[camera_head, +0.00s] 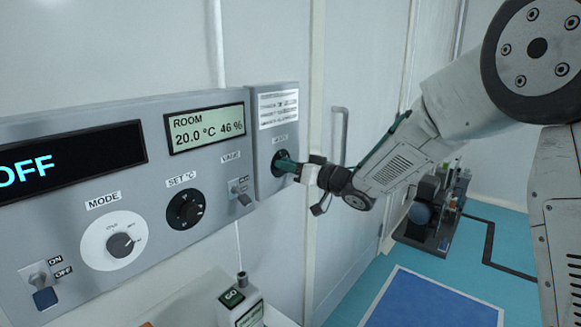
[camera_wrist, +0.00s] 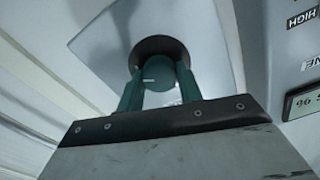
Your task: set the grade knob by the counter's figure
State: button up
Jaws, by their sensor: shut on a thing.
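The grade knob is a round dial on the narrow grey box (camera_head: 265,185) at the right end of the wall panel; its small label is too small to read for sure. My gripper (camera_head: 285,164) reaches it from the right and is shut on it, covering most of it. In the wrist view my green fingers (camera_wrist: 160,92) close on both sides of the round knob (camera_wrist: 160,82), which has a pale mark on its face. A small pale device with a dark green display (camera_head: 232,298) stands at the bottom; I cannot tell whether it is the counter.
The grey panel (camera_head: 150,180) carries an OFF display (camera_head: 70,160), a ROOM display (camera_head: 205,128) reading 20.0 °C 46 %, MODE knob (camera_head: 121,244), SET °C knob (camera_head: 185,209), and VALVE switch (camera_head: 239,191). A door handle (camera_head: 340,135) is behind my gripper. Equipment (camera_head: 435,205) stands farther right.

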jog(key=n, duration=1.1)
jog(key=shift+s, duration=0.1)
jog(key=shift+n, duration=0.3)
jog(key=shift+f, duration=0.1)
dwell(0.3)
jog(key=o, duration=1)
jog(key=v, duration=0.7)
jog(key=shift+s+d, duration=0.25)
jog(key=shift+d, duration=0.1)
